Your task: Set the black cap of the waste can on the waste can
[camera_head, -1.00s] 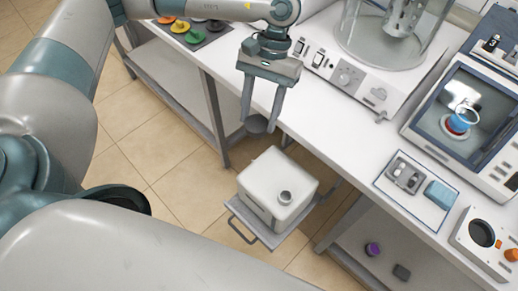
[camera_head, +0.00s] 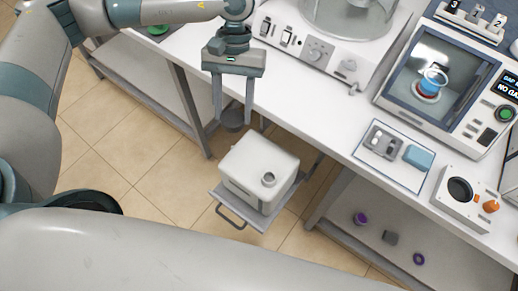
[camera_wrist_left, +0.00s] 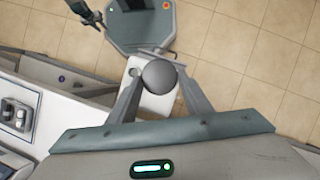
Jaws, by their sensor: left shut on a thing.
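The black cap (camera_head: 232,118) hangs between the fingertips of my left gripper (camera_head: 233,119), which is shut on it. The cap is above and behind the white waste can (camera_head: 244,187), apart from it in the head view. In the left wrist view the cap (camera_wrist_left: 158,75) sits between the fingertips (camera_wrist_left: 158,76) and covers part of the can (camera_wrist_left: 150,103). At that view's top left, a dark arm part may be my right gripper (camera_wrist_left: 95,18); its jaws are unclear.
The white bench (camera_head: 318,120) runs along the right, with a glass-vessel device (camera_head: 320,57), a screened machine (camera_head: 428,90) and a small tray (camera_head: 362,166) on it. Small purple and grey pieces lie on the lower shelf (camera_head: 340,215). The floor left of the can is clear.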

